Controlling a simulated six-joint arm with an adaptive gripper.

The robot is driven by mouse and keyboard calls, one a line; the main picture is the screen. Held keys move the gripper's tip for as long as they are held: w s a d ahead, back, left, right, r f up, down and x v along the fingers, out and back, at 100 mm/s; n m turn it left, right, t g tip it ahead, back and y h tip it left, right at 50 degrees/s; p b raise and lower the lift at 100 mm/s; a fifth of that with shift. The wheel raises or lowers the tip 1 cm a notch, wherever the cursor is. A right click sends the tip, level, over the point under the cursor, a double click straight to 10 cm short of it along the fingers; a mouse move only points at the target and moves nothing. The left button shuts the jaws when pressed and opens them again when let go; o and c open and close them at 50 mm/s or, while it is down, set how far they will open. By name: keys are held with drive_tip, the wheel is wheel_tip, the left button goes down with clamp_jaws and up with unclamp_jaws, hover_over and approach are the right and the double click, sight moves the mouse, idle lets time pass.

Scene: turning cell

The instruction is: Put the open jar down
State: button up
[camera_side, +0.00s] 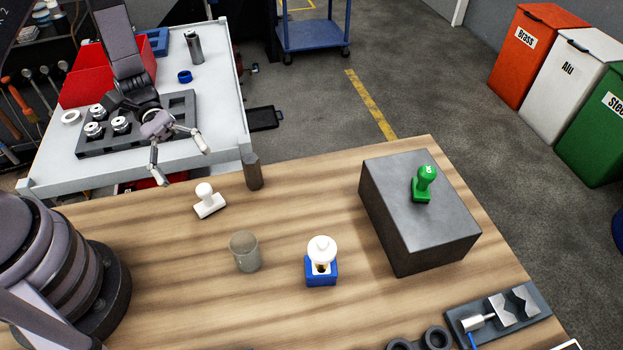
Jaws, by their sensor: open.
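A grey, open-topped cylindrical jar (245,254) stands upright on the wooden table (160,290), left of a blue block. My gripper (183,164) is at the upper left of the side view, well away from the jar, near the front edge of the white bench. Its two fingers are spread wide apart with nothing between them. Whether anything is inside the jar is too small to tell.
A white stamp (209,203), a dark post (253,172) and a blue holder (321,274) with a white knob (321,248) surround the jar. A grey block (400,220) carries a green stamp (424,184). A vise (500,312) sits front right. The white bench (215,90) holds a dark part tray (178,108).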

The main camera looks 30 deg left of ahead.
drive_tip(key=s+a+r+m+t+y, duration=0.3)
drive_tip(key=r+y, duration=0.1)
drive_tip(key=r, duration=0.4)
drive_tip(key=s+a+r+m+t+y, duration=0.3)
drive_tip(key=a+r+t+y, duration=0.1)
drive_tip(key=r, duration=0.4)
drive_tip(key=s+a+r+m+t+y, duration=0.3)
drive_tip(key=r+y, duration=0.3)
drive_tip(key=r, duration=0.2)
drive_tip(key=shift+s+a+m+t, duration=0.3)
drive_tip(key=shift+s+a+t, duration=0.05)
drive_tip(key=shift+a+t, duration=0.15)
